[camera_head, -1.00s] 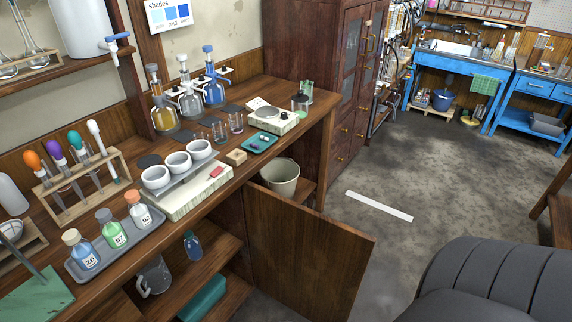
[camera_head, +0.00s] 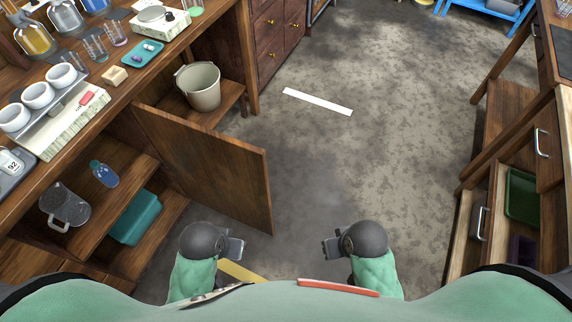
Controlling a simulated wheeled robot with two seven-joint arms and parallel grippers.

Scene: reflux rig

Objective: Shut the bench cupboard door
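The bench cupboard door (camera_head: 205,165) is a brown wooden panel. It stands open, swung out from the bench front into the room. Behind it the cupboard's shelves (camera_head: 125,180) are exposed. My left gripper (camera_head: 240,248) is low in the picture, just below the door's free lower corner and apart from it in the picture. My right gripper (camera_head: 328,250) is to the right over the floor, away from the door. Both are small and seen from above, and I cannot tell how far apart their fingers are. Neither shows anything held.
A bucket (camera_head: 199,88) stands on a shelf beyond the door. Drawers (camera_head: 480,225) stand open at right.

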